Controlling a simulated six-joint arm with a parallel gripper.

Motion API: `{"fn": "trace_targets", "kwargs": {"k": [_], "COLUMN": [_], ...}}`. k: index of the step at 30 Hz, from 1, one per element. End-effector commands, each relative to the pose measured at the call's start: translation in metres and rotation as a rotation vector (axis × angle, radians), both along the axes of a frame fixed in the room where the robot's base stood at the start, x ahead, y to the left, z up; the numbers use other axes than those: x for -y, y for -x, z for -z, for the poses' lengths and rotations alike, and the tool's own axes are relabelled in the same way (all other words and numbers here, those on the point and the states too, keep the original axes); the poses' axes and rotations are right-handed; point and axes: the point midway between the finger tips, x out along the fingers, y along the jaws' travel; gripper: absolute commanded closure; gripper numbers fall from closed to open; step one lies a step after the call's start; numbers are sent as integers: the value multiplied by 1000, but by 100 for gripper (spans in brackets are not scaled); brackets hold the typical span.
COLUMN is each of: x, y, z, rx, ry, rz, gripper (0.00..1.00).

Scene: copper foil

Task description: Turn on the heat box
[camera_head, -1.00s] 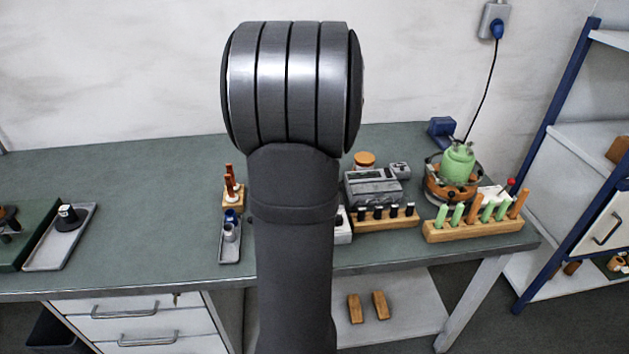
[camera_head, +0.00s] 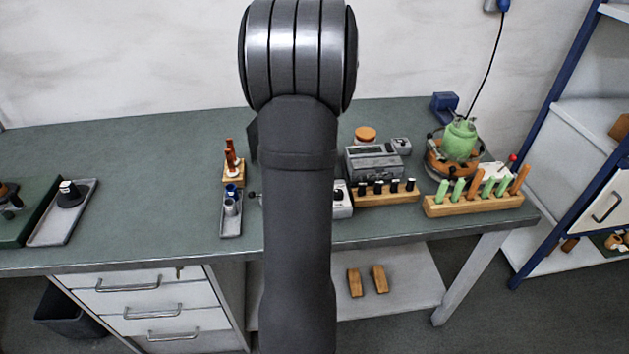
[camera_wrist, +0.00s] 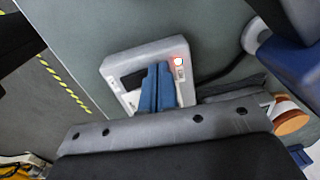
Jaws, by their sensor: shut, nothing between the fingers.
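A light grey box with rounded edges (camera_wrist: 118,62), which looks like the heat box, shows in the wrist view. It has a dark window (camera_wrist: 133,79) and a small red-glowing spot (camera_wrist: 179,62) at its upper right. My gripper (camera_wrist: 157,68) has its two blue fingers side by side, shut and empty, over the middle of the box's front. I cannot tell whether they touch it. The fingers hide part of the panel. In the head view a pale box (camera_head: 342,203) shows partly behind my arm, which hides the gripper there.
A grey device (camera_head: 373,163) and a wooden block with black-topped pieces (camera_head: 385,198) stand right of my arm. A rack of green and orange sticks (camera_head: 473,205) and a green vessel (camera_head: 459,139) stand farther right. A small tray (camera_head: 231,227) lies left of my arm. The left-middle tabletop is clear.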

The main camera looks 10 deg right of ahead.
Motion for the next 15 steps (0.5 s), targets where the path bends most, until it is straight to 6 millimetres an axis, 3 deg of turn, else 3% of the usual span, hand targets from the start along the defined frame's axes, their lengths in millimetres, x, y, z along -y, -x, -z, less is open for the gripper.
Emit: {"fn": "trace_targets", "kwargs": {"k": [15], "x": [0], "y": [12], "z": [-7], "rx": [2], "ry": [0], "rz": [-1], "gripper": [100]}}
